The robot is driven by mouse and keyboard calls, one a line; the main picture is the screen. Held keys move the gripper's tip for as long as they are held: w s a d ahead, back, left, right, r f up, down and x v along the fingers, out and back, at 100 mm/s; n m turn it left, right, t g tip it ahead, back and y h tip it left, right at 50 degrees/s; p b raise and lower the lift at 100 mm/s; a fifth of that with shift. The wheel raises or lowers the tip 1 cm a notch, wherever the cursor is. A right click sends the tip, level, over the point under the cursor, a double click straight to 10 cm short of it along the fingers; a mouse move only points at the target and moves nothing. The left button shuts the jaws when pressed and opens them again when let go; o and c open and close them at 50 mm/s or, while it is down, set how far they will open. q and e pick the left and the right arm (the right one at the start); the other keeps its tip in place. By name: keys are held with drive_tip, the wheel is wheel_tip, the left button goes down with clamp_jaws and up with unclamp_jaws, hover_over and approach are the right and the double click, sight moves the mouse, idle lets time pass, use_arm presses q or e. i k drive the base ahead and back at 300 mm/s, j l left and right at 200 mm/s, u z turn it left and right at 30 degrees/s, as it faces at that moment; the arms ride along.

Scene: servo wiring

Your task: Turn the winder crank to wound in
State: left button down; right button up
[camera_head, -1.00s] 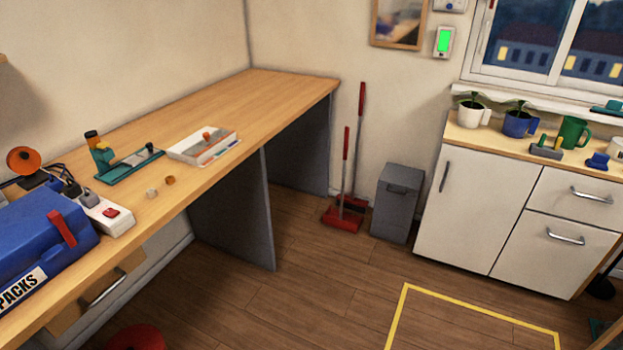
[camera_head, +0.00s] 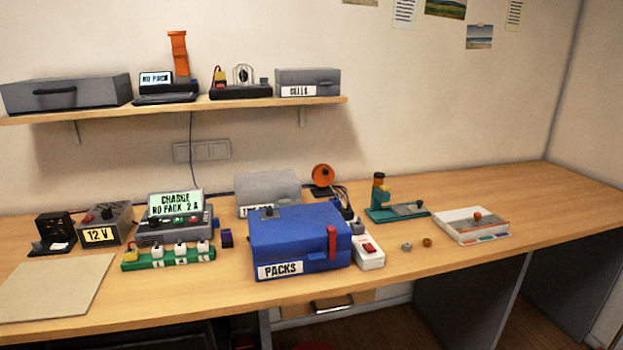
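An orange round reel-like part (camera_head: 322,175) stands on a dark base at the back of the bench, behind the blue box. It may be the winder, but I cannot make out a crank on it or how one is turned. A teal device (camera_head: 396,213) with a grey plate and an upright green part with an orange-brown top stands to its right. I cannot tell whether this one has a crank. Neither of my grippers is in view.
A blue PACKS box (camera_head: 300,240) stands at the bench's front middle, beside a white power strip (camera_head: 369,252). A white tray (camera_head: 470,239) is on the right. Charger (camera_head: 174,232) and 12 V supply (camera_head: 104,226) are left. The bench's far right (camera_head: 560,205) is clear.

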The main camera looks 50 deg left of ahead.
sight(323, 175)
drive_tip(key=u, duration=1.4)
